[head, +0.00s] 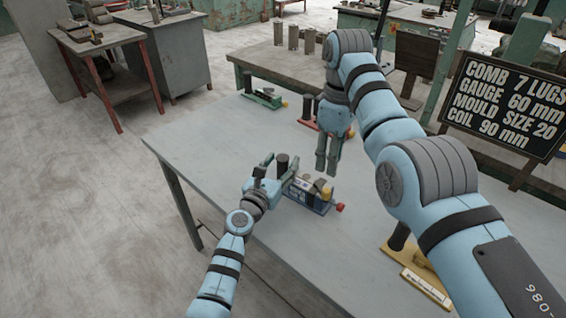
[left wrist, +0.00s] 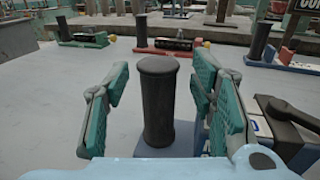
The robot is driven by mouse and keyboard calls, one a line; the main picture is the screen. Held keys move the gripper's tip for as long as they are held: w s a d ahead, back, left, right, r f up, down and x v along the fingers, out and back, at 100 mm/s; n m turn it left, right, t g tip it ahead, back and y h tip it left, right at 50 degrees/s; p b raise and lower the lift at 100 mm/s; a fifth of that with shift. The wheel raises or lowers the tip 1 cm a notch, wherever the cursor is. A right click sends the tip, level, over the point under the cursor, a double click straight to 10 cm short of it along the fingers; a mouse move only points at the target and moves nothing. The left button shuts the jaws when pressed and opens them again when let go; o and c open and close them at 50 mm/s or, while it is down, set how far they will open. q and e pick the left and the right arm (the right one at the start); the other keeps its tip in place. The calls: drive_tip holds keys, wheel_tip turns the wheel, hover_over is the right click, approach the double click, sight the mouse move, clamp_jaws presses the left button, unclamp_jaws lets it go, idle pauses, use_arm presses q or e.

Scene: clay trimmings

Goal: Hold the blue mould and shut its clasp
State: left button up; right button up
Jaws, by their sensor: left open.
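The blue mould (head: 312,199) sits on the grey table, with a dark upright post (head: 282,161) at its left end and a red knob (head: 340,207) at its right end. My left gripper (head: 271,170) is open at the post. In the left wrist view, the post (left wrist: 157,105) stands between the two green-padded fingers, with gaps on both sides. Part of the mould's body (left wrist: 290,128) shows behind the right finger. My right gripper (head: 326,168) hangs fingers down above and behind the mould, apparently holding nothing. Its finger gap is unclear. The clasp's state is too small to tell.
A green mould (head: 266,100) and a red mould (head: 307,124) stand farther back on the table. A yellow mould (head: 418,285) lies at the front right, partly hidden by my right arm. A black sign (head: 509,104) stands at the right. The table's left part is clear.

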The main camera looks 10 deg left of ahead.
use_arm(q)
drive_tip(key=shift+w+d, duration=0.1)
drive_tip(key=shift+w, duration=0.45)
